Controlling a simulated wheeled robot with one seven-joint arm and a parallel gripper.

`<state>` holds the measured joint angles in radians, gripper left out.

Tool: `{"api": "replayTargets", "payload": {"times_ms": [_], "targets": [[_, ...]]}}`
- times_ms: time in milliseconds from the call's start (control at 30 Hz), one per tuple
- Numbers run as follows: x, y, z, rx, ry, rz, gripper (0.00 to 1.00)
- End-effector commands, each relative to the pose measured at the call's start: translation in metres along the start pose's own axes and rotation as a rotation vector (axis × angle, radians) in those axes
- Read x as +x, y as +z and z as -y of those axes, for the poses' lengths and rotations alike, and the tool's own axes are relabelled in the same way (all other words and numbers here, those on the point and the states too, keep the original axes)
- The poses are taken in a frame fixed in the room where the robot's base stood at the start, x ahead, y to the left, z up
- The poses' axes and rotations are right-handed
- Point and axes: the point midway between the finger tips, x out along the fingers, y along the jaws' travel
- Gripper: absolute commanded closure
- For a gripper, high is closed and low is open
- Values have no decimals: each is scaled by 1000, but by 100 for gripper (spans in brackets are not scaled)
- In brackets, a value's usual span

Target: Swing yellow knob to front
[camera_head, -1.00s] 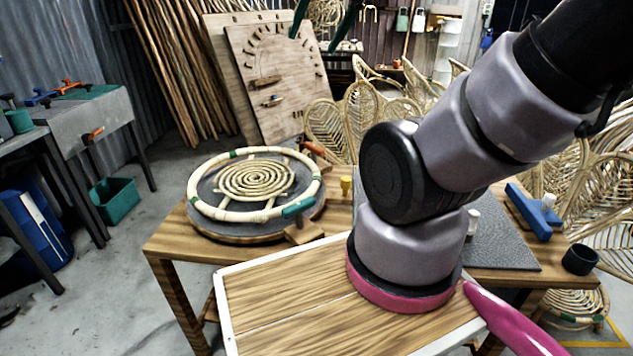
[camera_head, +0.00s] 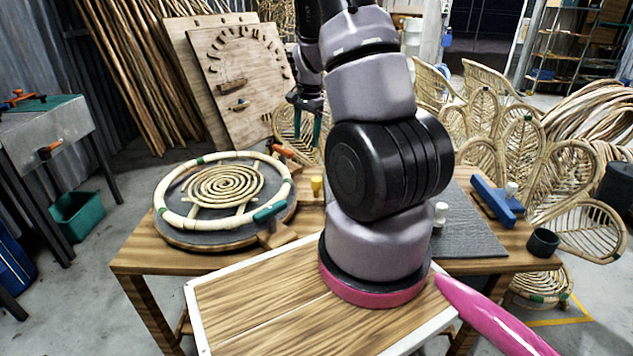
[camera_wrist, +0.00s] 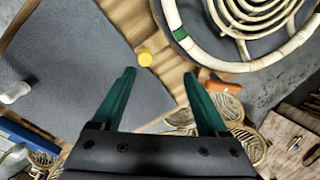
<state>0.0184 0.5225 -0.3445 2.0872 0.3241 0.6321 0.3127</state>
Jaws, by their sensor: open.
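The yellow knob (camera_head: 317,186) stands upright on the wooden table (camera_head: 150,258), between the round rattan turntable on the left and the grey mat on the right. In the wrist view the knob (camera_wrist: 145,58) is a yellow disc seen from above, at the mat's corner. My gripper (camera_head: 308,125) is above the table's far side, pointing down, behind and higher than the knob. In the wrist view my gripper (camera_wrist: 160,75) shows two green fingers wide apart and empty. The knob lies just beyond the fingertips, nearer the left one, without visible contact.
A round rattan frame with a coil (camera_head: 225,187) lies on a turntable at the table's left. A blue tool (camera_head: 497,198), a black cup (camera_head: 543,242) and a white knob (camera_head: 440,213) stand on the right. A peg board (camera_head: 245,85) leans behind.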

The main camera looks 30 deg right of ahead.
Motion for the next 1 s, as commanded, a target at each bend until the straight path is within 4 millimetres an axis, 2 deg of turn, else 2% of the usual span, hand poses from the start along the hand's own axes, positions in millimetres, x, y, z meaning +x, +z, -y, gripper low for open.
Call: {"api": "replayTargets", "payload": {"times_ms": [33, 133, 267, 467, 800, 1000], "targets": [[20, -9, -6, 26, 31, -4, 23], [46, -22, -14, 64, 70, -13, 23], [63, -30, -21, 89, 94, -22, 23], [82, -32, -24, 95, 100, -22, 23], [145, -33, -30, 93, 99, -21, 23], [166, -33, -32, 92, 97, -22, 23]]}}
